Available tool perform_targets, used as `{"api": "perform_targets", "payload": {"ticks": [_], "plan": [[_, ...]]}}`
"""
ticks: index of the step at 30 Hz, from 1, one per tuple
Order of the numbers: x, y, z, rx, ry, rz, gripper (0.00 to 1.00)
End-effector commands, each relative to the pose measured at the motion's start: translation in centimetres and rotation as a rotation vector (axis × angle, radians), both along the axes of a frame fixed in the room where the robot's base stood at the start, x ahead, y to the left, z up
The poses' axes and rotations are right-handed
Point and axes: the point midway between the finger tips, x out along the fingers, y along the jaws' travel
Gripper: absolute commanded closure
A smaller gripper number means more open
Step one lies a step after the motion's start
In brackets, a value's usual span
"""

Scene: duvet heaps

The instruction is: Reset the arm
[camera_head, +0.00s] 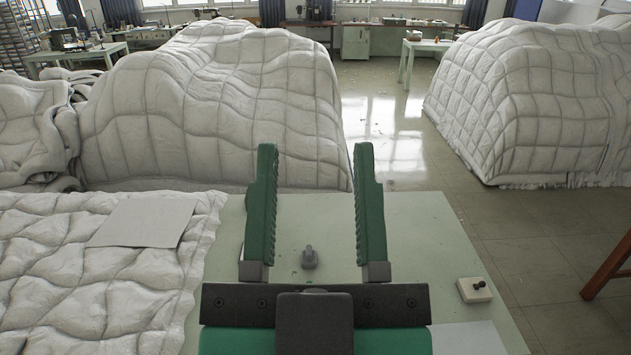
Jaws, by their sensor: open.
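My gripper (315,165) is in the lower middle of the head view, with its two green ridged fingers pointing away from me. The fingers stand wide apart with nothing between them. The gripper is above a pale green table (420,225). Its dark mounting bar and green body cover part of the table's near side. How high the fingers are above the table is hard to tell.
A quilted duvet (60,275) covers the table's left side, with a grey sheet (147,222) on it. A small grey object (309,258) and a white box (474,290) are on the table. Large duvet heaps stand behind (215,110) and right (530,100); floor (395,130) shows between.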

Motion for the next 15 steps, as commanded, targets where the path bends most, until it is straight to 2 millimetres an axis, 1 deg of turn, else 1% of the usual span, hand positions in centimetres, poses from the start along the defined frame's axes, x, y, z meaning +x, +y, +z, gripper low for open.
{"api": "perform_targets", "payload": {"ticks": [5, 7, 8, 11, 12, 15], "plan": [[0.1, 0.0, -0.1, 0.0, 0.003, 0.0, 0.57], [0.1, 0.0, 1.4, 0.001, 0.004, 0.001, 0.57], [0.1, 0.0, 2.2, 0.001, 0.004, 0.002, 0.57], [0.1, 0.1, 6.0, 0.006, 0.005, 0.007, 0.57], [0.1, 0.1, 7.8, 0.008, 0.006, 0.009, 0.57], [0.1, 0.2, 12.0, 0.014, 0.007, 0.016, 0.57]]}}
